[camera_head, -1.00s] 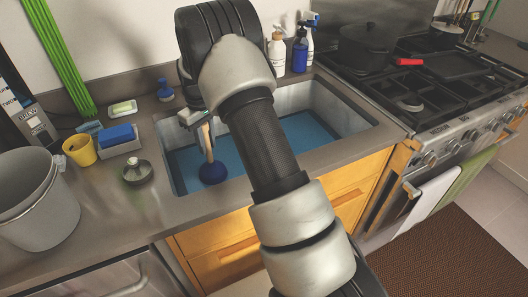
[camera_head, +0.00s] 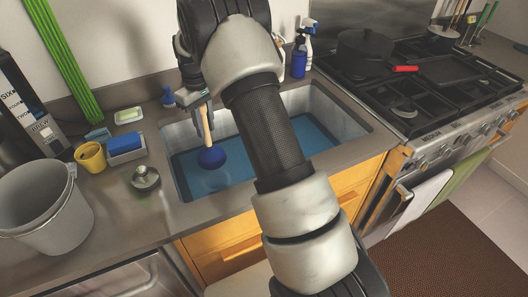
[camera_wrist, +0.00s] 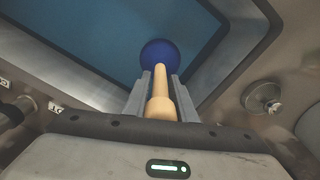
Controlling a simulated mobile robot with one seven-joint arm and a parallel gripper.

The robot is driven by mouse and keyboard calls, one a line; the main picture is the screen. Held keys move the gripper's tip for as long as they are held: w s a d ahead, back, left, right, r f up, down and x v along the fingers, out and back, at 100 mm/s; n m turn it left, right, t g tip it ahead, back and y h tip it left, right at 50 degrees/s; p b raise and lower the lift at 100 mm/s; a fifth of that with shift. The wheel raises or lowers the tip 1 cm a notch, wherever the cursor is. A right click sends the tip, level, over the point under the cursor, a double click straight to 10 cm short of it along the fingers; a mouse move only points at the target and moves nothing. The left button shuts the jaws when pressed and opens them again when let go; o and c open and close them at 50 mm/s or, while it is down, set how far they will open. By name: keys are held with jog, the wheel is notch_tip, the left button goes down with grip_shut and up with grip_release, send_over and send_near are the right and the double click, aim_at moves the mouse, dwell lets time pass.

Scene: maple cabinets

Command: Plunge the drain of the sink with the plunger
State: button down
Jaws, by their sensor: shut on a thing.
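The plunger has a light wooden handle and a dark blue round cup (camera_head: 212,158). My gripper (camera_head: 202,117) is shut on the plunger's handle, with the cup hanging below it over the left part of the sink. In the wrist view, the two fingers (camera_wrist: 160,92) sit on either side of the handle, and the blue cup (camera_wrist: 159,54) shows beyond them against the blue water. The sink (camera_head: 345,122) is a metal basin with blue water in it. The cup looks just above the water, but its exact height is hard to tell. The drain cannot be seen.
A grey bucket (camera_head: 48,208), a yellow cup (camera_head: 91,157), a blue sponge (camera_head: 124,140) in a holder and a round metal stopper-like item (camera_head: 145,179) stand left of the sink. Spray bottles (camera_head: 300,56) stand behind it. A stove (camera_head: 425,95) is at right.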

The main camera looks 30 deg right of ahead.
notch_tip(320, 180, up, 10)
jog(key=p, duration=0.6)
jog(key=shift+f, duration=0.15)
